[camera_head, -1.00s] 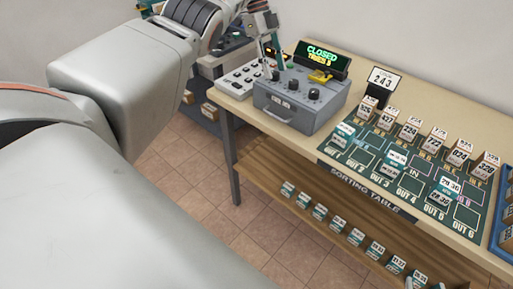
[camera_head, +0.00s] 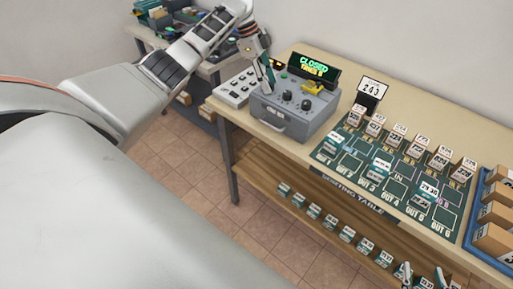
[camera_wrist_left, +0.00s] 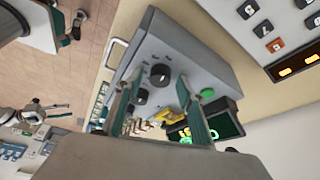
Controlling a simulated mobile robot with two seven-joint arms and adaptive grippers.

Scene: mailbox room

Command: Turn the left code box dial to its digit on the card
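The grey code box (camera_head: 290,118) stands at the table's left end, its display (camera_head: 314,69) reading "CLOSED". My left gripper (camera_head: 267,87) is over the box's left side, pointing down, and hides the left dial in the head view. In the left wrist view, the black left dial (camera_wrist_left: 160,74) lies between the spread fingertips of my left gripper (camera_wrist_left: 159,80); contact cannot be told. The middle dial (camera_head: 287,95) and right dial (camera_head: 306,104) are clear of it. My right gripper (camera_head: 422,275) shows only its separated fingertips at the bottom edge.
A keypad (camera_head: 238,88) stands left of the box. A yellow piece (camera_head: 313,88) sits on the box top, near the display. The sorting mat (camera_head: 345,166) with several small boxes is to the right, beside a blue tray (camera_head: 470,235). A lower shelf (camera_head: 262,160) holds more boxes.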

